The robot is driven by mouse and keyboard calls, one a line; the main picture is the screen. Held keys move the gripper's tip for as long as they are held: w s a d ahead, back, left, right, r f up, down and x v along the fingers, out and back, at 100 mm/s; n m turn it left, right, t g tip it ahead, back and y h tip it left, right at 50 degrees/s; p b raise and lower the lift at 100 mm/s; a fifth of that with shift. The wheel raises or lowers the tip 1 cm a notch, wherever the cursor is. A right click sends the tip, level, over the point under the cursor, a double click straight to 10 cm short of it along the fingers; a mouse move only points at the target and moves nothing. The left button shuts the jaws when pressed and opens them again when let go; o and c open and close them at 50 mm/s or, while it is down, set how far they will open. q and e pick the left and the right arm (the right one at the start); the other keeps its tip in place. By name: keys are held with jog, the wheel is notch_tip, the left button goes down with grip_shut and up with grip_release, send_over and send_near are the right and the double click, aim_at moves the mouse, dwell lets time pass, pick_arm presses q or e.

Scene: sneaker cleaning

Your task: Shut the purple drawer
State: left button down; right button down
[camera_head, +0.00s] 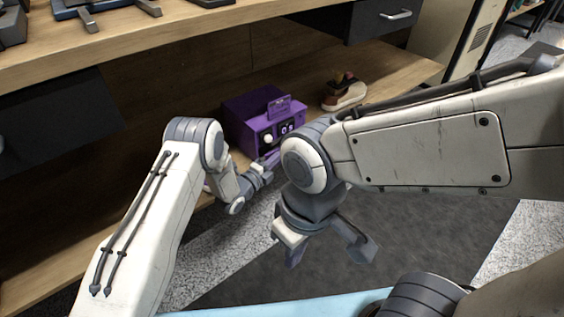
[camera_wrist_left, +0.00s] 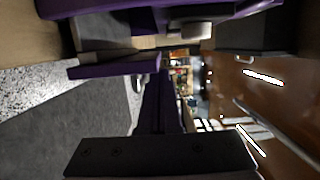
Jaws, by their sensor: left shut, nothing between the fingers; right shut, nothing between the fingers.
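The purple box (camera_head: 245,112) stands on the lower wooden shelf, with round knobs on its front. A purple strip low at its front (camera_head: 269,157), beside my left gripper, looks like the drawer standing out, partly hidden by my arm. In the left wrist view a purple panel (camera_wrist_left: 125,66) sits apart from the larger purple part at the top edge. My left gripper (camera_head: 264,172) is shut and empty, close to the drawer; I cannot tell whether it touches. My right gripper (camera_head: 328,256) is shut and empty, pointing down over the floor in front of the shelf.
A sneaker (camera_head: 343,97) stands on the lower shelf (camera_head: 395,68) to the right of the purple box. The upper tabletop (camera_head: 170,38) overhangs the shelf, with dark drawers under it. A light blue surface (camera_head: 270,306) is at the bottom. The grey mat (camera_head: 430,225) looks clear.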

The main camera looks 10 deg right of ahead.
pick_arm(q)
jog(key=w+a, duration=0.1)
jog(key=w+a+b, duration=0.1)
jog(key=w, duration=0.1)
jog(key=shift+f, duration=0.1)
jog(key=shift+w+a, duration=0.2)
jog(key=shift+w, duration=0.15)
pick_arm(e)
jog(key=shift+f, duration=0.75)
